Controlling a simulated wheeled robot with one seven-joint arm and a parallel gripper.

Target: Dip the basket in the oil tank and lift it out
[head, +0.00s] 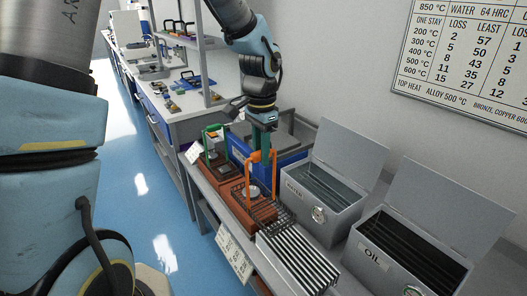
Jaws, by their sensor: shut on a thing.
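My gripper (262,150) is in the middle of the head view, pointing down and shut on the top of an orange handle (250,183). The handle belongs to a dark wire basket (266,213) over the reddish-brown brick blocks; I cannot tell whether it touches them. A small round grey piece (252,192) shows within the handle's frame. The oil tank (369,268) is a grey box at the lower right, marked OIL, with its lid (447,212) raised. It is apart from the basket, nearer to me and to the right. Its inside is dark.
The grey water tank (309,203), lid raised, stands between the basket and the oil tank. A slatted metal rack (297,262) lies in front. A green-handled basket (209,143) stands behind at left. A blue container (290,158) is behind my gripper. The wall is close behind the tanks.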

